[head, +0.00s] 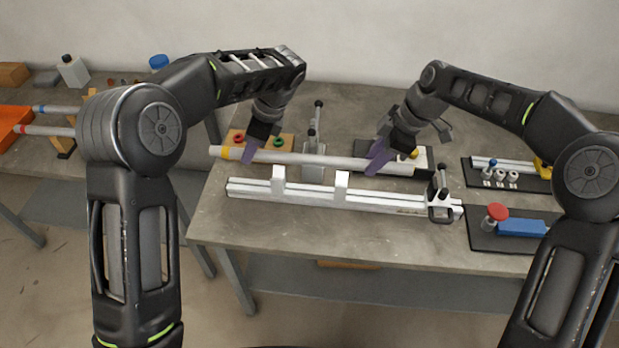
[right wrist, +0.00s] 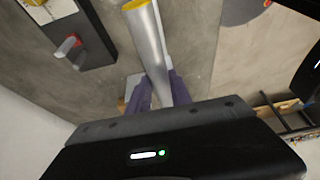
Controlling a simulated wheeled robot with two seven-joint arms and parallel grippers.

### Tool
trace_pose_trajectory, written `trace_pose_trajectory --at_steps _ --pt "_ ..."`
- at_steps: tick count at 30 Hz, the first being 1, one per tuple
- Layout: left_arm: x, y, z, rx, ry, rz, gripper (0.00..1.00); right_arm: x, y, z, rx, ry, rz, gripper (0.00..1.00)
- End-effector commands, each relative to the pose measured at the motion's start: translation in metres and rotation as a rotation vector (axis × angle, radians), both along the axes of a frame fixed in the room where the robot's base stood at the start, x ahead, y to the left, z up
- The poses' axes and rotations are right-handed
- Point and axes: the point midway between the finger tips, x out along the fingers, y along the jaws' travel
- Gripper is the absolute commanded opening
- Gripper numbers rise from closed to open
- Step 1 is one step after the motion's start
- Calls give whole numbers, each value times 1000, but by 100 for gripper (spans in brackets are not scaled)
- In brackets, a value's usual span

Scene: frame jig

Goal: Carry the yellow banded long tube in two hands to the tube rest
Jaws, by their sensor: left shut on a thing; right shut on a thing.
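The long grey tube (head: 310,159) with a yellow band near its left end lies nearly level across the middle of the head view. My left gripper (head: 248,152) is shut on it near the banded end. My right gripper (head: 376,160) is shut on it towards its right end. In the right wrist view the tube (right wrist: 147,45) runs away from between the purple fingers (right wrist: 155,92), its far end yellow. A pale rail (head: 310,194) with two white upright blocks lies just in front of the tube. I cannot tell whether this is the tube rest, nor the tube's height above the table.
A clamp (head: 440,200) stands at the rail's right end. Behind the tube are a wooden block (head: 285,139) with red and green rings and an upright clamp (head: 313,140). Dark plates with parts lie right. Red- and blue-banded tubes (head: 50,131) lie on the left table.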

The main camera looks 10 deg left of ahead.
Motion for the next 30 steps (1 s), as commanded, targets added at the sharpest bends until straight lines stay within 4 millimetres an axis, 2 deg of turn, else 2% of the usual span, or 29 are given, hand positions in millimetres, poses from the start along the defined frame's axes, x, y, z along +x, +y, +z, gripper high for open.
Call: trace_pose_trajectory --at_steps 8,29,30 --pt "0 0 -9 1 0 0 0 0 0 -9 0 -1 0 0" --pt "0 0 -63 1 0 0 0 0 0 -63 0 -1 0 0" --pt "0 0 -59 0 0 0 28 0 0 -59 0 -1 0 28"
